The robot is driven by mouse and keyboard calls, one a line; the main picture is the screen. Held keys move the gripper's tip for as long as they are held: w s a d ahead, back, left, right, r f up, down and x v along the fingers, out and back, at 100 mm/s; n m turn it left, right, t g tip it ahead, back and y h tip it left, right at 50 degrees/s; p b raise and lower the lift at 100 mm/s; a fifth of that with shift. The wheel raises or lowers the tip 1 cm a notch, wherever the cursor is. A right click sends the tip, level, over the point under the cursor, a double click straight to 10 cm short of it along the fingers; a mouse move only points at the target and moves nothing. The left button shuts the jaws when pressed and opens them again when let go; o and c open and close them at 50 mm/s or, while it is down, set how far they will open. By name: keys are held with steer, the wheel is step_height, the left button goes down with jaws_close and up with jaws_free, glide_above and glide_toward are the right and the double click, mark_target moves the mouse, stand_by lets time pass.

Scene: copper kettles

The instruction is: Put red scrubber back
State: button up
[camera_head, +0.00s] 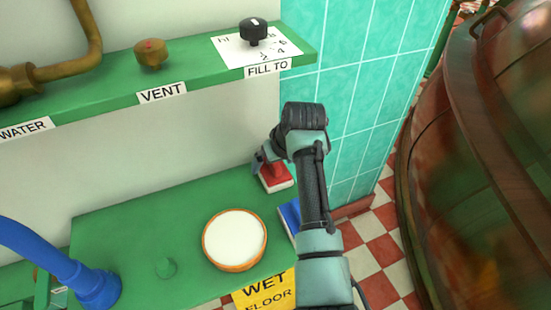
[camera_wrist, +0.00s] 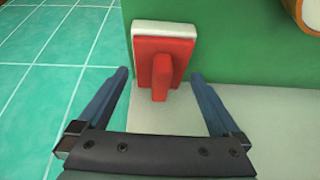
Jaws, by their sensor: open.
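The red scrubber (camera_wrist: 162,72) has a red block with an upright red grip on a white pad. In the wrist view it lies at the green shelf's edge, against the pale wall side. In the head view the scrubber (camera_head: 275,177) sits at the back right corner of the green shelf, partly hidden by my gripper. My gripper (camera_wrist: 161,80) is open, with its two blue fingers on either side of the scrubber's grip and apart from it. In the head view my gripper (camera_head: 262,162) is by the scrubber; its fingertips are partly hidden.
A blue object (camera_head: 290,216) is partly behind my arm. A yellow wet floor sign (camera_head: 265,291) is in front. The upper shelf (camera_head: 200,72) overhangs behind; a copper kettle (camera_head: 480,170) stands right.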

steer(key=p+v, duration=0.4)
steer(key=v, duration=0.9)
steer(key=shift+p, duration=0.4)
steer(key=shift+s+f, duration=0.1)
